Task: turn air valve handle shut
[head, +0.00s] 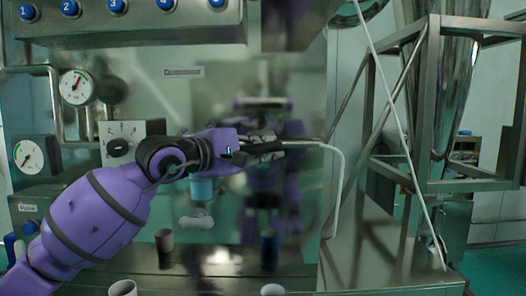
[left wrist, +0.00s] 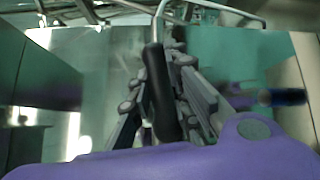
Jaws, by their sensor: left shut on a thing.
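My left gripper (head: 268,147) reaches in from the left and is shut on a black handle (left wrist: 158,95). The black handle sits on a bent, pale metal rod (head: 340,165), which runs right from my fingers and turns down in the head view. In the left wrist view the grey fingers flank the black grip, and the rod (left wrist: 158,22) leaves its far end. I cannot tell for certain that this handle is the air valve's. My fingers hide part of the grip in the head view. My right gripper is not in view.
Two round gauges (head: 77,87) (head: 28,156) and a dial box (head: 119,143) are at the left. Numbered blue buttons (head: 116,6) are above. A steel frame (head: 430,100) stands right. Small cups (head: 123,288) stand low in front. The shiny panel behind mirrors my body.

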